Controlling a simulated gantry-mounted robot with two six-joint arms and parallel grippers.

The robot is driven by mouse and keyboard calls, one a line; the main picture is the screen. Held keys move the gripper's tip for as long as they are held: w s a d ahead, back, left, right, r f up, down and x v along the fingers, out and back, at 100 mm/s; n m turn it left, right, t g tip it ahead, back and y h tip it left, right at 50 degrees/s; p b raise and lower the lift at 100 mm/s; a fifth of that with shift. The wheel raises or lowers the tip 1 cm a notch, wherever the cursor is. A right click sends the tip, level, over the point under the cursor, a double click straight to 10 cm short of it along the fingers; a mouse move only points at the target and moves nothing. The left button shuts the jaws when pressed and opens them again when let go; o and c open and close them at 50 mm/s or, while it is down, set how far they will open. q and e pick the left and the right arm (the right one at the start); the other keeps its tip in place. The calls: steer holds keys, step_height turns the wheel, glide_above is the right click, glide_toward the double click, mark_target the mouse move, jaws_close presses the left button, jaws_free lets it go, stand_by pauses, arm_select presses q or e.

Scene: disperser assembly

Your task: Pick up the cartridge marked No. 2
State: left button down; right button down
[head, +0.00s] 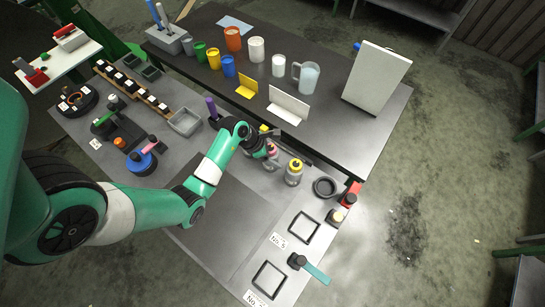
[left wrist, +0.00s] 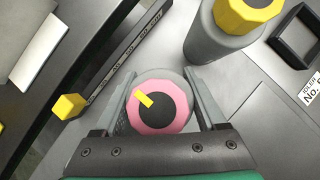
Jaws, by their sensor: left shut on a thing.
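My left gripper (head: 268,152) reaches down over the right part of the grey bench. In the left wrist view its two fingers (left wrist: 161,85) are shut on a grey cartridge with a pink ring top (left wrist: 155,122), a dark centre and a yellow mark. The pink top shows only a little in the head view (head: 273,149), mostly behind the gripper. I see no number on it. A grey cartridge with a yellow cap (head: 294,168) stands upright just right of it, apart from the fingers; it also shows in the left wrist view (left wrist: 217,40). My right gripper is not in view.
A dark bar (left wrist: 118,50) with a yellow end lies left of the held cartridge. A black ring (head: 325,187) and black square frames (head: 303,228) with number labels lie to the right. Cups and a white panel (head: 376,77) stand on the dark table behind.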

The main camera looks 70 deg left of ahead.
mark_target(271, 148)
arm_select(q)
steer(key=shift+w+r, duration=0.1)
steer(key=shift+r, duration=0.35)
step_height(271, 148, up, 3)
steer(key=shift+r+p, duration=0.1)
steer(key=shift+p, duration=0.8)
steer(key=s+d+r+p, duration=0.4)
steer(key=s+d+r, duration=0.5)
steer(key=s, duration=0.1)
steer(key=shift+d, duration=0.35)
